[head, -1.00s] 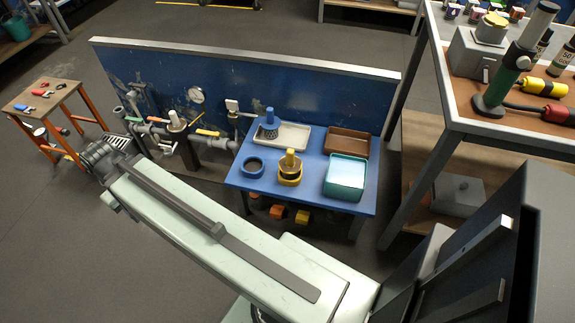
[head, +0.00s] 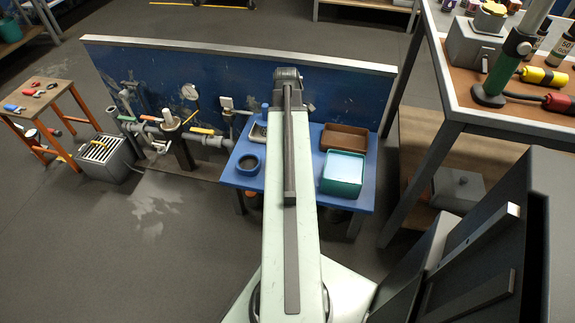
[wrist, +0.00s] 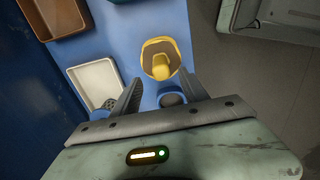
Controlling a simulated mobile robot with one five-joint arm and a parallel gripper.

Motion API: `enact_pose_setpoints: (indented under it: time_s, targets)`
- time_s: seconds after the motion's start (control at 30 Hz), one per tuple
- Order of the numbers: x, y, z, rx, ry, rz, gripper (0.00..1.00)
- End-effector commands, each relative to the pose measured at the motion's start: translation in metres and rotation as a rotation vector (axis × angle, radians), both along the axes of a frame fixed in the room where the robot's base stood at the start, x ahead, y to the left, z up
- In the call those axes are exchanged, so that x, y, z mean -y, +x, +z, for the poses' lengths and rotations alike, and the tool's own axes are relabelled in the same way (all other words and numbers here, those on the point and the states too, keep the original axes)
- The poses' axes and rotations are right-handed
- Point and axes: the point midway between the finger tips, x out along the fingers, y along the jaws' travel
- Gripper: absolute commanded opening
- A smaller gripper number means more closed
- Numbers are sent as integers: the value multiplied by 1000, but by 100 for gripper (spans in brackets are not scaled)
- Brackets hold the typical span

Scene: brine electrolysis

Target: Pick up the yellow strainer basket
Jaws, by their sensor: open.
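The yellow strainer basket (wrist: 161,58) shows in the wrist view, upright on the blue table with its yellow handle pointing up toward the camera. My gripper (wrist: 160,77) is open and empty, with its two dark fingers apart and the basket just beyond the fingertips, roughly centred between them. I cannot tell how far the fingers are above it. In the head view my arm reaches over the table and hides both the basket and the gripper.
The blue table (head: 328,201) also holds a blue ring holder (head: 249,164), a cream tray (wrist: 97,82) with a mesh strainer, a brown tray (head: 345,138) and a teal container (head: 343,175). A blue wall panel (head: 220,90) stands behind. Pipes with valves (head: 185,135) are left of the table.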

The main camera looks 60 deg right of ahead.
Motion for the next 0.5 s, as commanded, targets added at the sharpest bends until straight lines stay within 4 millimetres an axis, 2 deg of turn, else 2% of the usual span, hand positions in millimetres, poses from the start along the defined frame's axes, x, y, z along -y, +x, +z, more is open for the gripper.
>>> enact_pose_setpoints:
  time_s: [0.07,0.3,0.43,0.5]
  targets:
    - [0,0,-2,0,0,1,52]
    - [0,0,-29,0,0,0,52]
    - [0,0,-28,0,0,0,52]
    - [-1,0,-33,0,0,-1,52]
